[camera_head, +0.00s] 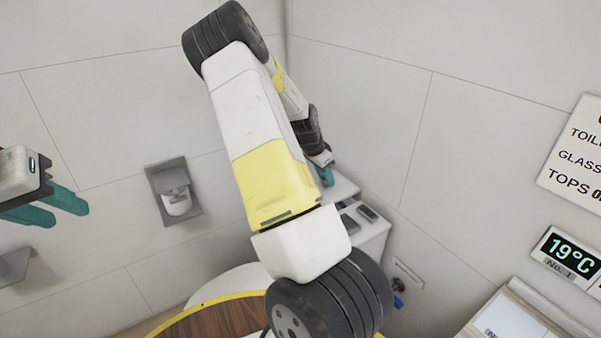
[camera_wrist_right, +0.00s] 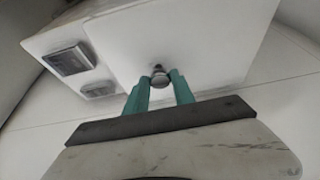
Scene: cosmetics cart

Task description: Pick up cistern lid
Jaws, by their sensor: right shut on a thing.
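The cistern lid is a white slab with a small round metal knob (camera_wrist_right: 160,77) in the right wrist view. The white lid surface (camera_wrist_right: 205,50) spreads around the knob. My right gripper (camera_wrist_right: 158,88) has its teal fingers on either side of the knob, shut on it. In the head view the right gripper (camera_head: 326,175) is at the far end of my arm, over the white cistern (camera_head: 372,238); my arm hides much of it. Whether the lid is raised cannot be told. My left gripper (camera_head: 62,208) is at the left edge, its fingers apart and empty.
A wall paper holder (camera_head: 174,193) is at the left. Below is a wooden round surface with a yellow rim (camera_head: 215,318). Walls stand close behind and right.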

